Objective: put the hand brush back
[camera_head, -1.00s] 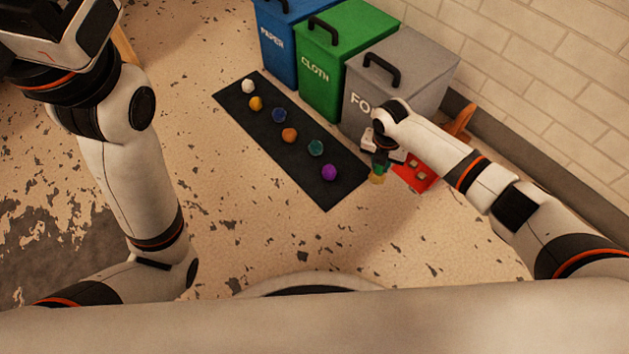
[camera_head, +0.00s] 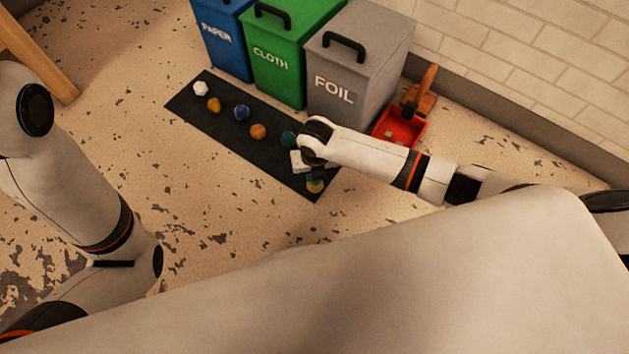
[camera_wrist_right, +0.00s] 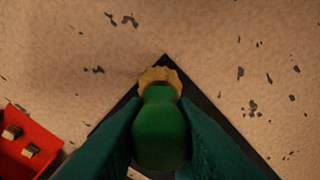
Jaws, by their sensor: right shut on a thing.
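The hand brush has a green handle and yellow bristles. In the right wrist view the hand brush (camera_wrist_right: 160,125) sits between the two dark teal fingers of my right gripper (camera_wrist_right: 160,145), which is shut on its handle. In the head view the brush (camera_head: 315,187) shows small below my right wrist, over the near right corner of the black mat (camera_head: 215,128). Whether it touches the mat I cannot tell. My left gripper is out of view; only left arm links show.
Several coloured balls lie in a row on the mat. A red dustpan (camera_head: 398,129) with an orange handle and small pieces inside stands by the grey FOIL bin (camera_head: 345,85). Blue PAPER (camera_head: 222,45) and green CLOTH (camera_head: 280,65) bins stand behind the mat. Floor in front is clear.

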